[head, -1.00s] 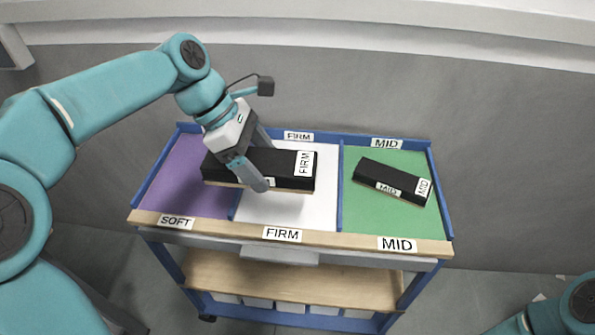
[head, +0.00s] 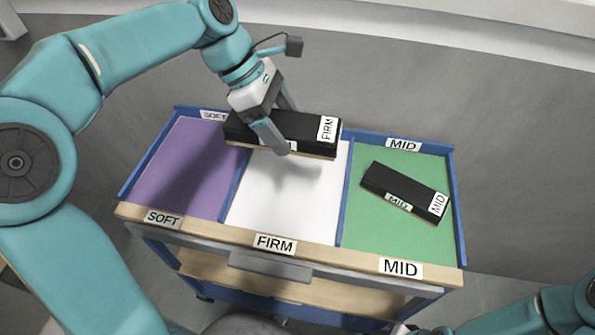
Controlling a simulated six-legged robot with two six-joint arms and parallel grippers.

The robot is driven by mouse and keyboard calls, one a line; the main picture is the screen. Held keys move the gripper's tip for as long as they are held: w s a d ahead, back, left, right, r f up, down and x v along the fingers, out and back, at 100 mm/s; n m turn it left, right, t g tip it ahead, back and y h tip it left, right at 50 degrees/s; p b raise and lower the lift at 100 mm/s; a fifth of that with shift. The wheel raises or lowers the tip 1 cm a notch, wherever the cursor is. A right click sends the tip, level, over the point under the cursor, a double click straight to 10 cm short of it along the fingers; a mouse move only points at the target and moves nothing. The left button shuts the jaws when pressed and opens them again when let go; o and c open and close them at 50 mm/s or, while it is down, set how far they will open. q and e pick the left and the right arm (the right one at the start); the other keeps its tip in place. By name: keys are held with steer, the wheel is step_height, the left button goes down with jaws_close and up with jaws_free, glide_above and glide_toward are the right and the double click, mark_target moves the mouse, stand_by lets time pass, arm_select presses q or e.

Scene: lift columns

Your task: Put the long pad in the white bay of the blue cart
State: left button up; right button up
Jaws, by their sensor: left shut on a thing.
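The long black pad (head: 300,124), with a FIRM label on its end, is held by my left gripper (head: 281,128), whose fingers are shut around its middle. The pad is above the far part of the white bay (head: 285,200), labelled FIRM, and its left end reaches over the purple bay's side. It seems to be raised above the bay floor. The blue cart (head: 457,205) has three bays: purple, white and green. My right gripper is out of the picture; only part of my right arm shows at the bottom right.
A shorter black pad labelled MID (head: 404,190) lies at an angle in the green bay (head: 380,235). The purple bay (head: 185,165), labelled SOFT, is empty. Blue dividers separate the bays. A grey wall stands behind the cart.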

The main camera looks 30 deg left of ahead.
arm_select(q)
steer(key=shift+d+f, duration=0.1)
step_height(320, 180, down, 15)
steer(key=shift+f+b, duration=0.15)
steer(key=shift+b, duration=0.95)
step_height(320, 180, down, 4)
steer(key=shift+f, duration=0.3)
steer(key=shift+r, duration=0.1)
steer(key=shift+s+b, duration=0.1)
steer(key=shift+b, duration=0.2)
